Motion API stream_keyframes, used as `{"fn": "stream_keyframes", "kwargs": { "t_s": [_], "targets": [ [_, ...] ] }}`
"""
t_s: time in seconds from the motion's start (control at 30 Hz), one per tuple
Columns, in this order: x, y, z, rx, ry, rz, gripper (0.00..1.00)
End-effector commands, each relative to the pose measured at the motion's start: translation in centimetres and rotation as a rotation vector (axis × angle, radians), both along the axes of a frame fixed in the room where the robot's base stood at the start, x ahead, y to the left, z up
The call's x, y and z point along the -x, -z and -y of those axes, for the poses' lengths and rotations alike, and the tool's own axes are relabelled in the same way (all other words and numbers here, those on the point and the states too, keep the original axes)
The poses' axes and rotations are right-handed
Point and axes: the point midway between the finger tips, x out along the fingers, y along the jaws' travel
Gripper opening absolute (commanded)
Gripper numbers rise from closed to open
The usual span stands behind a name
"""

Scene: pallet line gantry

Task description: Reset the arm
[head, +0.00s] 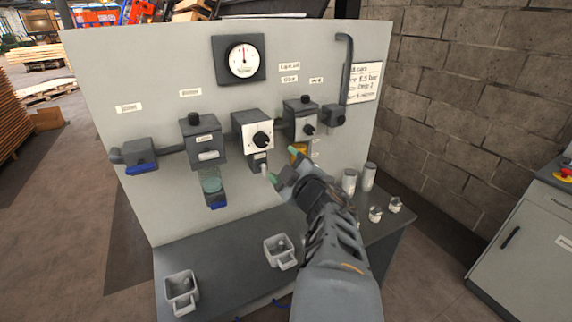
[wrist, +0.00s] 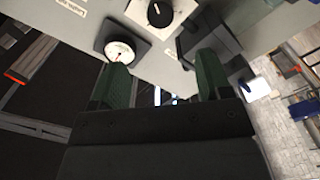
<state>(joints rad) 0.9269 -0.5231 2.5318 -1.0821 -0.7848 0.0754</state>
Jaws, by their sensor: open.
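My arm reaches up from the bottom right of the head view toward a light grey panel (head: 165,80). My gripper (head: 283,168) has green fingertips and is open and empty. It stands in front of the panel, below the white-faced box with a black round knob (head: 262,140). In the wrist view my gripper (wrist: 162,82) shows two green fingers spread apart with nothing between them. A round gauge (wrist: 120,52) and a black knob (wrist: 160,13) show beyond the fingers there. I cannot tell whether the fingers touch anything.
The panel carries a dial gauge (head: 243,60), a blue-handled valve (head: 141,157) and a regulator with a clear bowl (head: 211,183). The dark bench (head: 225,235) holds two grey cups (head: 181,292), (head: 281,251) and white cylinders (head: 369,177). A grey cabinet (head: 520,225) stands right.

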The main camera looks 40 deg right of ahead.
Motion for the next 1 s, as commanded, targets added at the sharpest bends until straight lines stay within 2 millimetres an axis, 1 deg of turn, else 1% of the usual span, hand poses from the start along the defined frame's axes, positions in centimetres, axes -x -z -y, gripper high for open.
{"fn": "stream_keyframes", "kwargs": {
  "t_s": [0.43,0.53,0.63,0.73,0.77,0.87,0.97,1.0],
  "targets": [
    [0.0,0.0,0.0,0.0,0.001,-0.001,0.71],
    [-0.3,0.1,0.2,-0.016,0.02,-0.006,0.71],
    [-1.1,0.8,0.6,-0.073,0.082,-0.029,0.71],
    [-2.1,2.4,0.6,-0.182,0.177,-0.089,0.71],
    [-2.3,2.9,0.2,-0.222,0.204,-0.112,0.71],
    [-2.7,5.0,-2.1,-0.371,0.274,-0.214,0.71],
    [-2.4,7.5,-5.4,-0.519,0.317,-0.359,0.71],
    [-2.1,8.5,-6.9,-0.573,0.326,-0.424,0.71]
  ]
}}
